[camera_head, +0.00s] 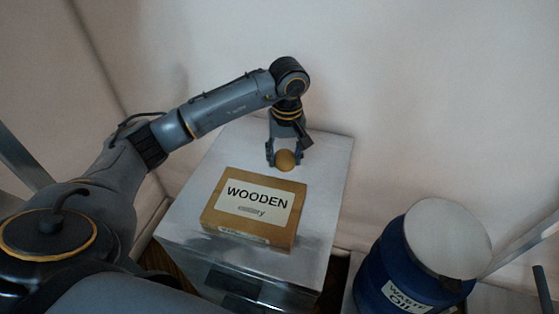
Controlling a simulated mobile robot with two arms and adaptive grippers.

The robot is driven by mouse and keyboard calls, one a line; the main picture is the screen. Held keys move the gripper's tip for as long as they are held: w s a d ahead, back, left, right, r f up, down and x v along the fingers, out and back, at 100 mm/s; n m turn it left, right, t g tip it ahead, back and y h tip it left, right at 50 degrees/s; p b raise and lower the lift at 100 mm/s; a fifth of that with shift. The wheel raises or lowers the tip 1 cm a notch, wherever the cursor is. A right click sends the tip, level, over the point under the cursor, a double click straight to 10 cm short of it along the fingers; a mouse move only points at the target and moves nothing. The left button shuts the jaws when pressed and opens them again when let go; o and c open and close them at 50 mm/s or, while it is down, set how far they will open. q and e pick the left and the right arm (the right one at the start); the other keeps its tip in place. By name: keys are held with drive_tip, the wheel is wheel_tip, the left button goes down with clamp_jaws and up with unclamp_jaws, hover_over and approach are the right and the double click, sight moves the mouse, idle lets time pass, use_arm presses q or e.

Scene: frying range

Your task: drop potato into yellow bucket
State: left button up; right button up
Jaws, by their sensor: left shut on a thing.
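The potato (285,160) is a small, round, yellow-brown thing above the far part of a grey metal cabinet top. My left gripper (284,164) points down and is shut on the potato, behind the wooden box. I cannot tell whether the potato touches the cabinet top. No yellow bucket shows in this view. My right gripper is not in view.
A wooden box (254,234) labelled "WOODEN" lies on the grey metal cabinet top (322,170), in front of my gripper. A blue barrel (385,272) labelled "WASTE OIL", with a pale lid (447,240), stands at the right. Pale walls close off the back.

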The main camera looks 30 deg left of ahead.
sight(280, 175)
use_arm(q)
drive_tip(key=shift+w+a+f, duration=0.15)
drive_tip(key=shift+a+f, duration=0.3)
drive_tip(key=shift+f, duration=0.15)
drive_tip(key=f+p, duration=0.1)
drive_tip(key=f, duration=0.1)
drive_tip(key=f+p, duration=0.1)
drive_tip(key=shift+w+a+f, duration=0.1)
drive_tip(key=shift+a+f, duration=0.25)
drive_tip(key=shift+a, duration=0.05)
drive_tip(key=shift+f, duration=0.25)
drive_tip(key=o, duration=0.8)
drive_tip(key=shift+c, duration=0.2)
drive_tip(key=o, duration=0.4)
drive_tip(key=shift+o, duration=0.2)
